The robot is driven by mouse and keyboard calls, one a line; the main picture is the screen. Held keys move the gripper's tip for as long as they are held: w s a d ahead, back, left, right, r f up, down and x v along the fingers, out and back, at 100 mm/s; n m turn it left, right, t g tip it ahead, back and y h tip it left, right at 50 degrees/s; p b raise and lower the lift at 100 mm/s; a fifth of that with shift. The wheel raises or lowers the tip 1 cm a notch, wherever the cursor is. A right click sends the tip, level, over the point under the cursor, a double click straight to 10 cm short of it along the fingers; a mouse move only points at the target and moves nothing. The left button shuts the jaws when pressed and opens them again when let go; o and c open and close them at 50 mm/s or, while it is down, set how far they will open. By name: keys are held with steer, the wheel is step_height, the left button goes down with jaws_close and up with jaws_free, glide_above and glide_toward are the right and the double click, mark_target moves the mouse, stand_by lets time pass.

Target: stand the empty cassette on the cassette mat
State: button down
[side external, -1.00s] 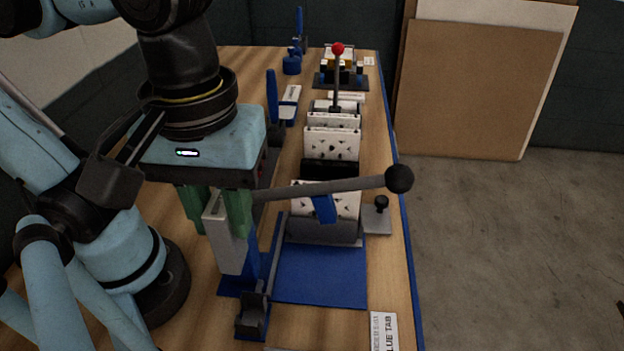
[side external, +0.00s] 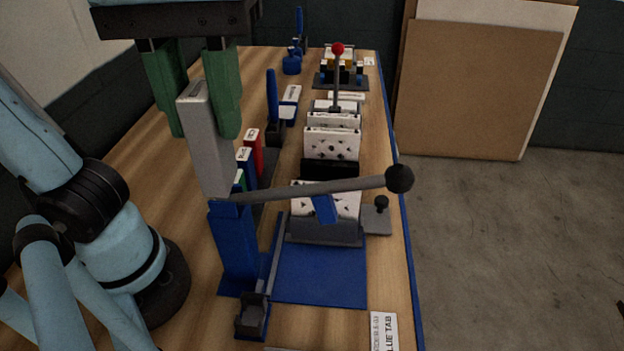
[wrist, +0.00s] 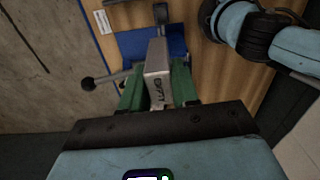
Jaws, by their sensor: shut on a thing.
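My gripper (side external: 203,130) has green fingers and is shut on a tall grey cassette (side external: 205,155). It holds the cassette upright above a blue upright holder (side external: 236,250), whose top is close below the cassette's lower end; I cannot tell if they touch. In the wrist view the cassette (wrist: 157,70) sits between the fingers (wrist: 157,85), with dark lettering on its near end. A flat blue sheet (side external: 320,285) lies beside the holder; I cannot tell if it is the cassette mat.
A grey lever (side external: 320,187) with a black knob (side external: 399,179) crosses in front of a rack of white perforated panels (side external: 332,144). Red (side external: 256,150) and blue (side external: 245,165) upright pieces stand behind the cassette. A printed label (side external: 384,332) lies at the near edge.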

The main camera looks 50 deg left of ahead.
steer(key=w+a+n, duration=0.9)
steer(key=w, duration=0.5)
steer(key=w+a+n, duration=0.3)
steer(key=a+n, duration=0.1)
steer(key=a, duration=0.6)
steer(key=w+a+n, duration=0.3)
steer(key=a+n, duration=0.2)
steer(key=a, duration=0.5)
steer(key=shift+d+f, duration=0.15)
steer(key=shift+f, duration=5.65)
steer(key=shift+d+f, duration=0.1)
steer(key=shift+f, duration=5.65)
steer(key=shift+f, duration=0.1)
steer(key=c, duration=1.1)
jaws_free()
